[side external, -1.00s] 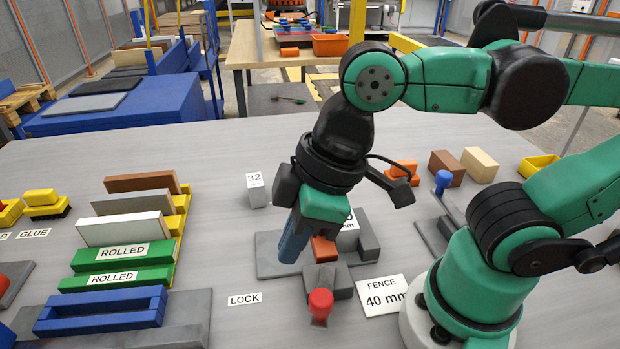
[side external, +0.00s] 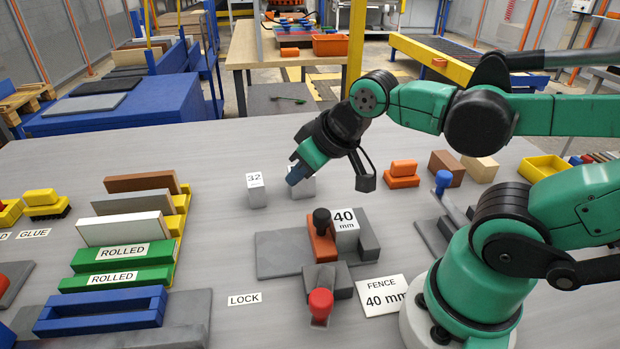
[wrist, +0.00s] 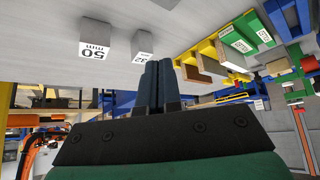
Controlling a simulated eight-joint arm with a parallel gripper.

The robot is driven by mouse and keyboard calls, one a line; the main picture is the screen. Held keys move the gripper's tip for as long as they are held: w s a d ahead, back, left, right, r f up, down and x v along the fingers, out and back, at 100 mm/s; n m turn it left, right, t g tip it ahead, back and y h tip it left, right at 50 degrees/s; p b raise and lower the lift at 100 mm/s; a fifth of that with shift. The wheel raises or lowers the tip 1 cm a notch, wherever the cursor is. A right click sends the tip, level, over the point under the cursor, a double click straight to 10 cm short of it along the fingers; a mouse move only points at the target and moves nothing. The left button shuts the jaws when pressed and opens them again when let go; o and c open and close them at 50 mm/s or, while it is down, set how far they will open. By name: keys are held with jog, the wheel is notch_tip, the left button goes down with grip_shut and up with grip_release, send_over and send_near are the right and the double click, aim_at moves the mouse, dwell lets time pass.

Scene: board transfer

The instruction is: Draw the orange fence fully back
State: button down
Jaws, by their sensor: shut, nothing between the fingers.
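The orange fence (side external: 320,245) sits on a grey base plate (side external: 275,262) and carries a black knob (side external: 322,220). A block labelled 40 mm (side external: 345,232) stands directly to its right, between it and a dark grey stop (side external: 368,242); I cannot tell whether they touch. My gripper (side external: 294,178) is shut and empty, above and behind the fence, pointing down-left. Its closed fingers also show in the wrist view (wrist: 158,88), where the fence is not visible. A red knob (side external: 320,303) stands at a grey block in front of the fence.
A block labelled 32 (side external: 257,192) stands behind the plate; the 50 mm block (wrist: 95,42) beside it is partly hidden by my gripper in the side view. Labels LOCK (side external: 244,299) and FENCE 40 mm (side external: 384,296) lie nearby. Green ROLLED boards (side external: 120,255) stand left.

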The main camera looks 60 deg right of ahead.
aim_at(321, 212)
dwell(0.4)
jog(key=c, duration=1.2)
grip_release()
jog(key=o, duration=0.4)
jog(key=shift+d+f+g, duration=0.1)
jog(key=shift+d+g, duration=0.05)
jog(key=shift+g, duration=0.25)
jog(key=shift+c, duration=0.2)
jog(key=o, duration=0.4)
jog(key=shift+s+d+f+g, duration=0.2)
jog(key=shift+g, duration=0.5)
jog(key=shift+c, duration=0.2)
jog(key=g, duration=0.1)
jog(key=s+d+g, duration=0.1)
jog(key=g, duration=0.1)
jog(key=f+g, duration=0.1)
jog(key=shift+s+d+f+g, duration=0.1)
jog(key=shift+s+d+g, duration=0.15)
jog(key=shift+s+g, duration=0.15)
jog(key=shift+f, duration=2.8)
grip_shut()
